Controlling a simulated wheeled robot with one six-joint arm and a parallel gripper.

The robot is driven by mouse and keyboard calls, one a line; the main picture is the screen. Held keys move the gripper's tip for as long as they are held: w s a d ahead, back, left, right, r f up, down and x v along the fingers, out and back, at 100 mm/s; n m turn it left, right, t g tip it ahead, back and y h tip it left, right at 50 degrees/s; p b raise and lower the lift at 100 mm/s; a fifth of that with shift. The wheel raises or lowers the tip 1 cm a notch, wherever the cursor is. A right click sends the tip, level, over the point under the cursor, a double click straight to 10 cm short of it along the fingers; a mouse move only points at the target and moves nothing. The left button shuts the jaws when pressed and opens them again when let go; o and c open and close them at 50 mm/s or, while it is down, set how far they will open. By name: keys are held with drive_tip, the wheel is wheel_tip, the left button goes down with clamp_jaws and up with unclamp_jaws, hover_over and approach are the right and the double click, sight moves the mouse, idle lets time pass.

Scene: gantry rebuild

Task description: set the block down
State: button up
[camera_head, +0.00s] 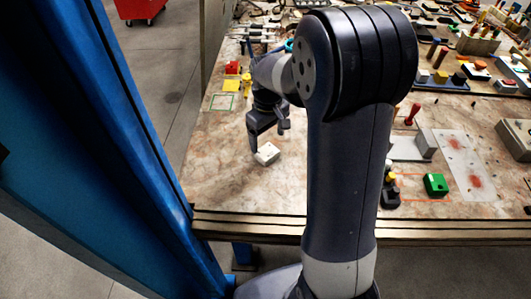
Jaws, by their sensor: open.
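A small white block (267,154) with dark marks on top lies on the worktable (218,165), left of my upright arm. My gripper (268,137) points down just above and behind the block. Its jaws are apart, with one finger on the left and one on the right. From this angle I cannot tell whether a finger touches the block. The block appears to rest on the table top.
At the left are a red block (232,68), a yellow block (231,86) and a green outlined square (222,103). A green block (436,185) lies right of my arm. Tools crowd the back. A blue column (95,120) stands at the left. Table around the white block is clear.

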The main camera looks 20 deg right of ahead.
sight(268, 152)
drive_tip(key=shift+d+f+p, duration=0.1)
drive_tip(key=shift+f+p, duration=0.35)
drive_tip(key=shift+f, duration=2.95)
drive_tip(key=shift+c, duration=0.6)
drive_tip(key=shift+w, duration=0.1)
drive_tip(key=c, duration=1.1)
